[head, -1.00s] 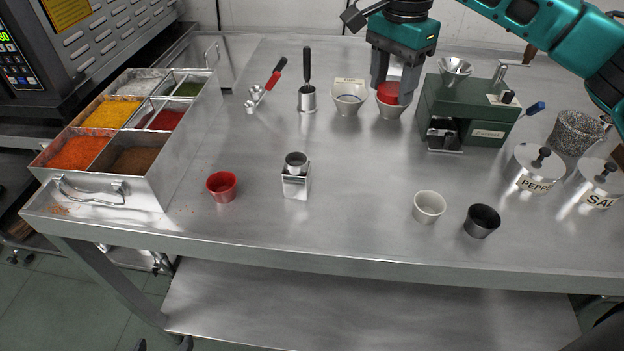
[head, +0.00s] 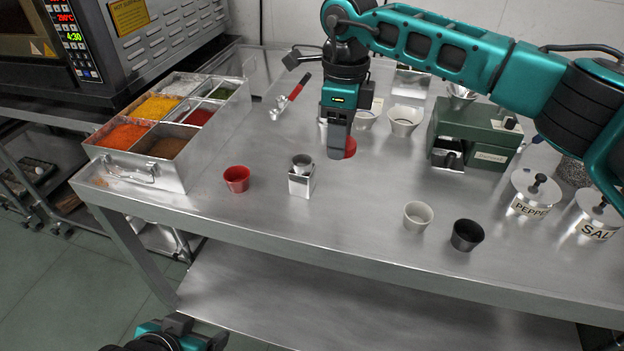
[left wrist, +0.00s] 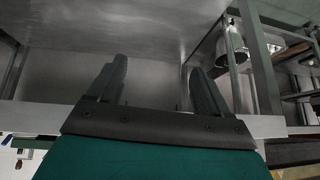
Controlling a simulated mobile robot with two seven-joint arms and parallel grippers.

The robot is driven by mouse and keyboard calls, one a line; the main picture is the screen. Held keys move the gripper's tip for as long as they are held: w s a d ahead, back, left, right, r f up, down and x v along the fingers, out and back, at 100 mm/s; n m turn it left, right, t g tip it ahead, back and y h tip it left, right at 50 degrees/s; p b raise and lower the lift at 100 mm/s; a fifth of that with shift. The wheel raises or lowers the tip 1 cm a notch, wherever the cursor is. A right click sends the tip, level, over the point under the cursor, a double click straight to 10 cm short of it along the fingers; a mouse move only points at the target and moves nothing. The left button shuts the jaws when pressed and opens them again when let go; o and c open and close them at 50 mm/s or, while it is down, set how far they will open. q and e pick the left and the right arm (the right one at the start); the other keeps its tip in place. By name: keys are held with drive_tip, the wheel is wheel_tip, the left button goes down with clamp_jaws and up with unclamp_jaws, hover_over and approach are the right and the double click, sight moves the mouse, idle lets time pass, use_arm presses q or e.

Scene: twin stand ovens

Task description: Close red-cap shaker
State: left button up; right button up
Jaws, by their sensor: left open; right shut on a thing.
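A square metal shaker body (head: 301,184) with a round neck stands upright near the table's front edge. My right gripper (head: 342,150) is shut on a red cap (head: 350,147), holding it above the table, behind and to the right of the shaker. The jaws hide part of the cap. My left gripper (head: 195,335) is low at the bottom left, below table height. Its two open, empty fingers show in the left wrist view (left wrist: 160,85).
A red cup (head: 236,179) is left of the shaker; a white cup (head: 418,215) and black cup (head: 467,235) are to the right. A spice box (head: 165,180) stands at left, a green machine (head: 475,135) at back right. A white bowl (head: 405,121) is behind.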

use_arm(q)
wheel_tip(320, 180, up, 5)
drive_tip(key=w+d+m, duration=0.2)
drive_tip(key=m, duration=0.1)
drive_tip(key=m+t+h+p, duration=0.1)
drive_tip(key=m+t+h, duration=0.4)
drive_tip(key=m, duration=2.6)
approach(298, 178)
drive_tip(key=s, duration=0.1)
drive_tip(key=s+d+y, duration=0.1)
drive_tip(key=shift+s+d+r+t, duration=0.1)
drive_tip(key=shift+s+d+t, duration=0.05)
drive_tip(key=shift+s+t, duration=0.25)
drive_tip(key=m, duration=0.1)
drive_tip(key=w+m, duration=0.1)
drive_tip(key=m, duration=0.1)
drive_tip(key=shift+w+a, duration=0.15)
drive_tip(key=shift+a, duration=0.25)
use_arm(e)
drive_tip(key=w+a+r+m, duration=0.2)
drive_tip(key=a+m, duration=0.4)
drive_tip(key=m, duration=0.6)
drive_tip(key=shift+w+a, duration=0.3)
drive_tip(key=shift+w, duration=0.4)
use_arm(q)
drive_tip(key=x, duration=1.2)
drive_tip(key=shift+a, duration=0.1)
